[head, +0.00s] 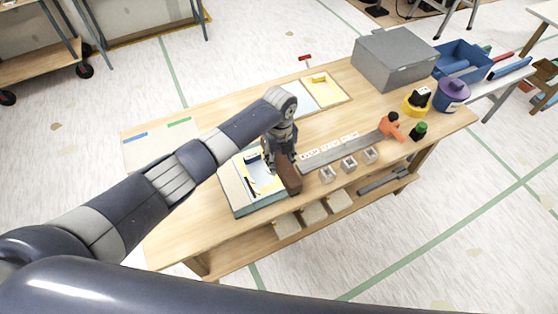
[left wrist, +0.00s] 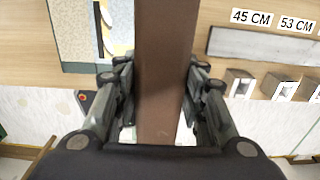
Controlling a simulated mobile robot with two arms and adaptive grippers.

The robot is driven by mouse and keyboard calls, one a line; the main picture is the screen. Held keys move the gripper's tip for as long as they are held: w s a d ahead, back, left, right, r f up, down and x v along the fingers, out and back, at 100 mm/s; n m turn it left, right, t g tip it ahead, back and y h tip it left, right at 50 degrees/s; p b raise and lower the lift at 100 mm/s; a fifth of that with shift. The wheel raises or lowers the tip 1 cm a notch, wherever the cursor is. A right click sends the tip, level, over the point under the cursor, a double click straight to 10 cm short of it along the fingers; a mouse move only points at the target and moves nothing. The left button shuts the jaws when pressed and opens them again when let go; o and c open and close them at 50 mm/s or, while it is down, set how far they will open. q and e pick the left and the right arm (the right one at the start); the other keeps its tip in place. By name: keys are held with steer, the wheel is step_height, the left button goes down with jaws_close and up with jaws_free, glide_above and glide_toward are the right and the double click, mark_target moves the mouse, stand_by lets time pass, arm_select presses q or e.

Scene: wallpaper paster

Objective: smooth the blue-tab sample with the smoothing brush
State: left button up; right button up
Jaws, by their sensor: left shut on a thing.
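My left gripper (head: 283,155) is shut on a long brown block, which looks like the smoothing brush (head: 289,178). In the left wrist view the brown brush (left wrist: 160,75) stands between the two fingers (left wrist: 160,105); its bristles cannot be made out. The brush is at the right edge of a shallow tray (head: 236,204); whether it touches anything there I cannot tell. The blue-tab sample (head: 138,153) is a pale sheet lying flat at the table's left end, its blue tab at the far edge. My right gripper is not in view.
A green-tab sample (head: 184,138) lies beside the blue-tab one. A grey strip (head: 345,152) with an orange-handled tool (head: 390,126), small holders, a purple pot (head: 452,98) and a grey box (head: 395,62) are to the right.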

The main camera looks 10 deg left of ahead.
arm_select(q)
steer(key=o, duration=0.5)
steer(key=c, duration=0.5)
steer(key=shift+f+b, duration=0.75)
steer(key=shift+f, duration=0.1)
step_height(320, 180, down, 3)
steer(key=shift+w+d+b, duration=0.15)
steer(key=shift+b, duration=1.1)
